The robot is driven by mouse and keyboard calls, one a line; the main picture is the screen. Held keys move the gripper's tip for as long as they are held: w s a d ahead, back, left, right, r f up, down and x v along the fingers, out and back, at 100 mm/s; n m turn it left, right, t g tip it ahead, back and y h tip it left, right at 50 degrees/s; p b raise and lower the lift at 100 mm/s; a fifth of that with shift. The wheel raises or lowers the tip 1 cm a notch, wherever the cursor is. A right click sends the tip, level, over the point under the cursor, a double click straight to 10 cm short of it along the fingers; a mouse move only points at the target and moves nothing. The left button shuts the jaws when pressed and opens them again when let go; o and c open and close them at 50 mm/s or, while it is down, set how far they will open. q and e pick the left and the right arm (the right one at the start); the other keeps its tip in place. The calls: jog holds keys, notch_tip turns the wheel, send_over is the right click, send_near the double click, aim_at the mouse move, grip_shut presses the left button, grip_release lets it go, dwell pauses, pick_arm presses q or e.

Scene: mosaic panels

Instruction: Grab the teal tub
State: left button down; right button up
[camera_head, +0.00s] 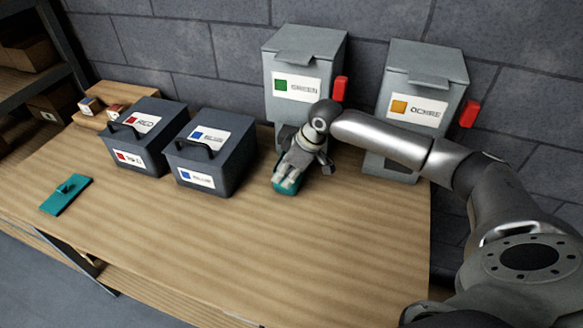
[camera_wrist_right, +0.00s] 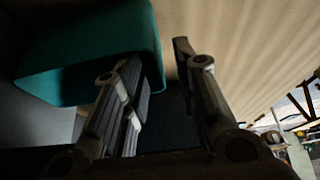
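The teal tub (camera_head: 284,187) sits on the workbench below the green-labelled dispenser, mostly covered by my right gripper (camera_head: 290,174) in the head view. In the right wrist view the tub (camera_wrist_right: 95,50) fills the upper left. The fingers of my right gripper (camera_wrist_right: 158,62) stand apart. One finger overlaps the tub's side in the picture, and the other is to the right of the tub's edge. I cannot tell whether either finger touches it. My left gripper is not in view.
Green (camera_head: 300,60) and ochre (camera_head: 420,75) dispensers are on the wall behind. Red (camera_head: 150,115) and blue (camera_head: 228,135) dark bins stand left of the tub. A teal handled plate (camera_head: 62,200) lies at far left. The bench (camera_head: 300,260) is clear in front.

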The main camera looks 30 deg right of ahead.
jog(key=shift+f, duration=0.25)
grip_shut()
jog(key=shift+r, duration=0.2)
dwell(0.3)
